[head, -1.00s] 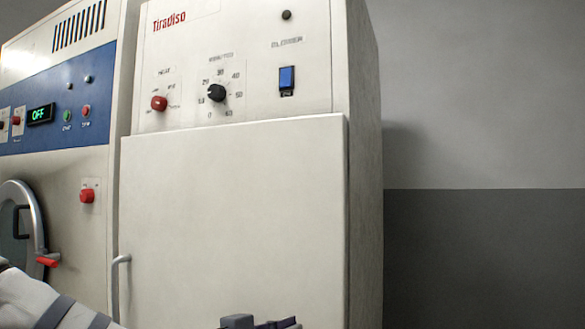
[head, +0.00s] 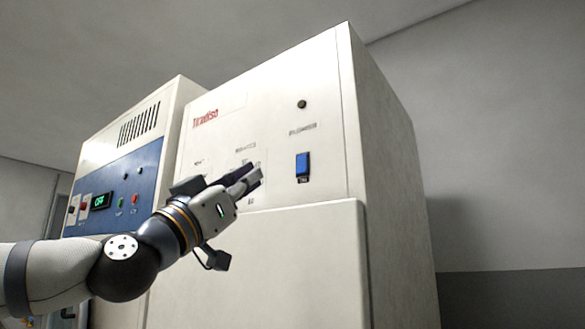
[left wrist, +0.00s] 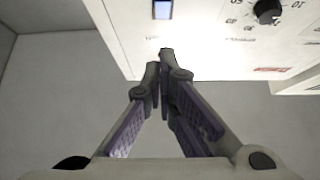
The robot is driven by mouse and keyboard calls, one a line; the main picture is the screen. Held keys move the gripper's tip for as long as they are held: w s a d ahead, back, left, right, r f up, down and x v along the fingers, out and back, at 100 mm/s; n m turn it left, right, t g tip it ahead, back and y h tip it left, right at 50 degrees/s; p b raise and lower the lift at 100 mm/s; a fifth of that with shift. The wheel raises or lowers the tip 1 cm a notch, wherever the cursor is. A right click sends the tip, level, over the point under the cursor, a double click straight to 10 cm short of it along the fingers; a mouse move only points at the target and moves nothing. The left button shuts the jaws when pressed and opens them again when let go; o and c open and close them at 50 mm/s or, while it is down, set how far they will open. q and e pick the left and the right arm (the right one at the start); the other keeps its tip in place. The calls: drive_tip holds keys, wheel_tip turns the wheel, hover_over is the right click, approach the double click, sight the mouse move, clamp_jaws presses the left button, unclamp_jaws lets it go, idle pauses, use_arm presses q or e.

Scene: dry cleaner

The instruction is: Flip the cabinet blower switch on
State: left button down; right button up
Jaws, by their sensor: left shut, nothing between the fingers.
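The blue blower switch (head: 303,165) sits on the upper front panel of the cream cabinet (head: 270,260), under a faint label. A small round lamp (head: 301,104) above it looks dark. The switch also shows at the top edge of the left wrist view (left wrist: 162,9). My left gripper (head: 256,173) is shut and empty, in front of the panel to the left of the switch in the head view. Its closed fingertips (left wrist: 166,62) point toward the panel and look apart from the switch. The gripper hides the cabinet's dials in the head view. My right gripper is out of view.
A black dial (left wrist: 267,11) shows on the panel in the left wrist view. A second machine with a blue panel (head: 135,172) and a lit display stands to the left. The space right of the cabinet, before the grey wall (head: 490,180), looks clear.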

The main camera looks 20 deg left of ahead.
use_arm(q)
approach(304, 158)
wheel_tip(304, 158, up, 3)
drive_tip(key=w, duration=0.1)
drive_tip(key=w+d+b, duration=0.1)
drive_tip(key=w, duration=0.1)
drive_tip(key=shift+w+d+f, duration=0.1)
drive_tip(key=shift+w+f, duration=0.05)
drive_tip(key=shift+w, duration=0.15)
drive_tip(key=shift+s, duration=0.1)
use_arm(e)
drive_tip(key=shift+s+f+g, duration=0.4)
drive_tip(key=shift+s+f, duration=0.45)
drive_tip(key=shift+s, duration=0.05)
